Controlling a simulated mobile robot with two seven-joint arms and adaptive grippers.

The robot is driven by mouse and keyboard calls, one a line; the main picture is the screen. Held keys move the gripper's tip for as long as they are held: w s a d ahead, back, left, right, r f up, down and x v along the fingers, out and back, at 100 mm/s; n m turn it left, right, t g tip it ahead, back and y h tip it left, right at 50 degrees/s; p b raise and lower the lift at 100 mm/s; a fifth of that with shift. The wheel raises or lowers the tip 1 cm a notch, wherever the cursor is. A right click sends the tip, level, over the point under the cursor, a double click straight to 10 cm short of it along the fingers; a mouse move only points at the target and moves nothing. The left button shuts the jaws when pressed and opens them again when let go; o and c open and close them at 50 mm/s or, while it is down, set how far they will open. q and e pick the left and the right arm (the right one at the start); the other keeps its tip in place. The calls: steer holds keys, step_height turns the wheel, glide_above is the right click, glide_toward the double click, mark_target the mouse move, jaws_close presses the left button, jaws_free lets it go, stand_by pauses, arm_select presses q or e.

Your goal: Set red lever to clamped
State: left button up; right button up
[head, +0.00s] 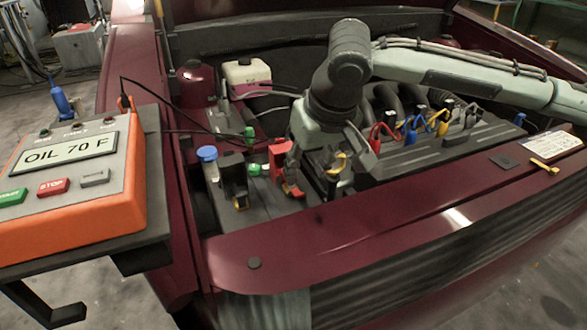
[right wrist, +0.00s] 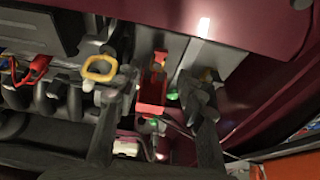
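The red lever (head: 280,156) stands in the engine bay, beside my right gripper, which partly covers it in the head view. In the right wrist view the red lever (right wrist: 151,98) shows as a long red bar between the two fingers. My right gripper (head: 316,178) points down into the bay with its fingers spread. In the right wrist view the gripper (right wrist: 152,88) is open, with one finger on each side of the lever and a gap to each. I cannot tell how close the fingertips are in depth. My left gripper is in neither view.
A yellow ring handle (right wrist: 100,69) lies close to one finger. A blue-capped post (head: 207,154) and a black lever (head: 234,180) stand left of the red lever. The dark red front panel (head: 380,215) borders the bay. An orange console (head: 75,185) reads "OIL 70 F".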

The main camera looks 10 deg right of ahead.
mark_target(299, 193)
steer(key=x, duration=0.4)
steer(key=shift+s+f, duration=0.1)
steer(key=shift+f, duration=0.2)
steer(key=shift+x, duration=1.1)
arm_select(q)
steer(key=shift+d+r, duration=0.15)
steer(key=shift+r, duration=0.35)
arm_select(e)
steer(key=shift+w+f, duration=0.25)
steer(key=shift+f, duration=0.1)
steer(key=shift+c, duration=0.3)
steer(key=c, duration=0.7)
jaws_close()
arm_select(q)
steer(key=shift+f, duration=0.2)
arm_select(e)
steer(key=shift+f, duration=0.1)
